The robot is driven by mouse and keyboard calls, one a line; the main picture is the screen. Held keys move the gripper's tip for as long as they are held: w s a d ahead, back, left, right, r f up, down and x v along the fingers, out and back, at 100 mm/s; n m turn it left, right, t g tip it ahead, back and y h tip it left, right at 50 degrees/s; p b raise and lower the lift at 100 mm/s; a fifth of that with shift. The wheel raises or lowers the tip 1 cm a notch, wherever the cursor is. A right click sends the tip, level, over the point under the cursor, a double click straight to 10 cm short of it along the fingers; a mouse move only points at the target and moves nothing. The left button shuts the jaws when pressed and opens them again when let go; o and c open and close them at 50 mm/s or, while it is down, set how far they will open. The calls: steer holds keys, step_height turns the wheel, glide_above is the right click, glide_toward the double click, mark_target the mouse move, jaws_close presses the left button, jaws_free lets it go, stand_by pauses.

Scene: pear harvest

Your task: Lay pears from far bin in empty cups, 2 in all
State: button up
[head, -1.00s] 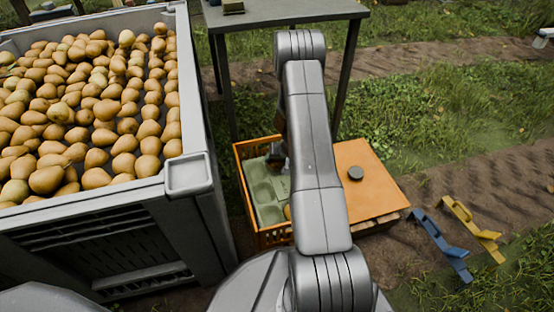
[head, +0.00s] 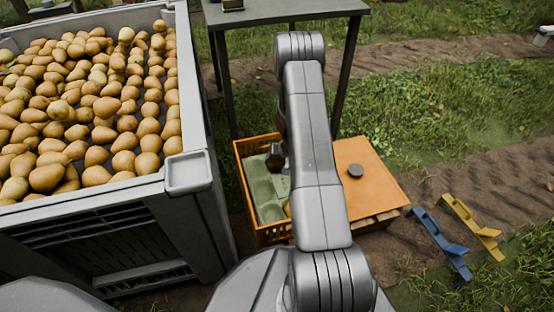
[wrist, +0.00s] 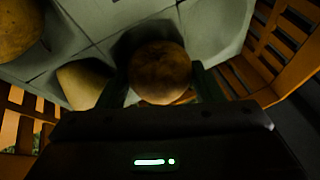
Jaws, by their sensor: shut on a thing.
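My gripper (head: 277,160) is over the orange crate (head: 262,238), partly hidden behind my arm in the head view. In the wrist view my gripper (wrist: 160,88) is shut on a brown pear (wrist: 160,70), seen end-on between the two fingers. Below it is the pale green cup tray (head: 268,208), which also shows in the wrist view (wrist: 120,14). Another pear (wrist: 84,84) lies in the tray beside the left finger, and one more (wrist: 16,28) shows at the upper left corner. Whether the held pear touches the tray is unclear. A large grey bin (head: 187,174) full of pears stands at the left.
An orange lidded box (head: 362,178) with a dark knob stands right of the crate. Blue (head: 440,242) and yellow (head: 472,228) brackets lie on the soil farther right. A grey table (head: 285,12) stands behind. The crate's slatted wall (wrist: 285,45) is close to my gripper's right.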

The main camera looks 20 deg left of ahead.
steer(key=o, duration=1.2)
steer(key=p+v, duration=0.3)
steer(key=v, duration=1.1)
steer(key=shift+p, duration=0.4)
steer(key=shift+a+f, duration=0.1)
steer(key=b+x, duration=0.2)
steer(key=x, duration=0.7)
steer(key=shift+w+a+f+b, duration=0.1)
steer(key=shift+f+b, duration=0.15)
steer(key=shift+b, duration=0.1)
